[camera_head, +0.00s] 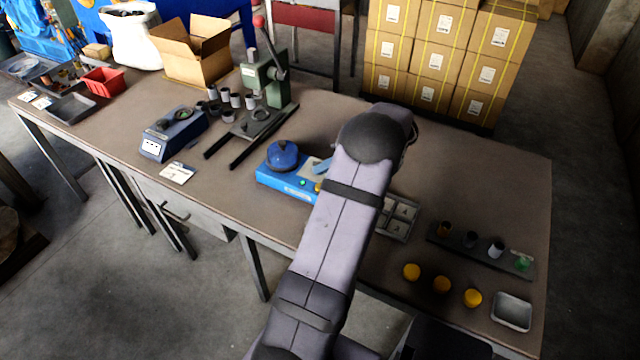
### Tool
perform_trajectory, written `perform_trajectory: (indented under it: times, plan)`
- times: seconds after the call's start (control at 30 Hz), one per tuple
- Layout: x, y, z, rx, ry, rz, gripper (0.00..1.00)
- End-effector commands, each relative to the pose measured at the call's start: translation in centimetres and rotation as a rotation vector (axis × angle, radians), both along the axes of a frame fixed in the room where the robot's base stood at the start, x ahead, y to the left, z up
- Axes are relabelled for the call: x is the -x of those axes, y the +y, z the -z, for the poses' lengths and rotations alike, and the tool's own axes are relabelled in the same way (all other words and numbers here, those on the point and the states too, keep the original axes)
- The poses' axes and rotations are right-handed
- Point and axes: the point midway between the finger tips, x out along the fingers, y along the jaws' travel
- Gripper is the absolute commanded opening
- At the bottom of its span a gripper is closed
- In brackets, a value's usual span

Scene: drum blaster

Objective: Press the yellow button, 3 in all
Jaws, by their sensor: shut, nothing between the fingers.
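A blue machine (272,178) with a round dark-blue dome (283,155) stands on the table near the middle of the view. A small green button (303,183) shows on its front. A small yellow spot (318,187), which looks like the yellow button, shows just at the left edge of my arm. The rest of the machine on that side is hidden behind my arm. My arm reaches up from the bottom across the table, and its elbow end is above the table right of the machine. My gripper is hidden and cannot be seen.
Several yellow round pieces (442,285), a rack of small vials (480,248) and a metal tray (512,311) are at the right. A lever press (265,85), a blue scale (172,132) and a card (178,172) are left of the machine. The table's back right is clear.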

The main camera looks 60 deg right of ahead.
Motion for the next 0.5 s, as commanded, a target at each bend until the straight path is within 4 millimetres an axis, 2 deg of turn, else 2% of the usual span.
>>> perform_trajectory:
  times: [0.03,0.2,0.5]
  plan:
    - [0.0,0.0,-0.7,0.001,0.000,-0.001,0.00]
    - [0.0,0.0,-1.7,0.001,0.000,-0.001,0.00]
    - [0.0,0.0,-1.8,-0.001,0.000,-0.001,0.00]
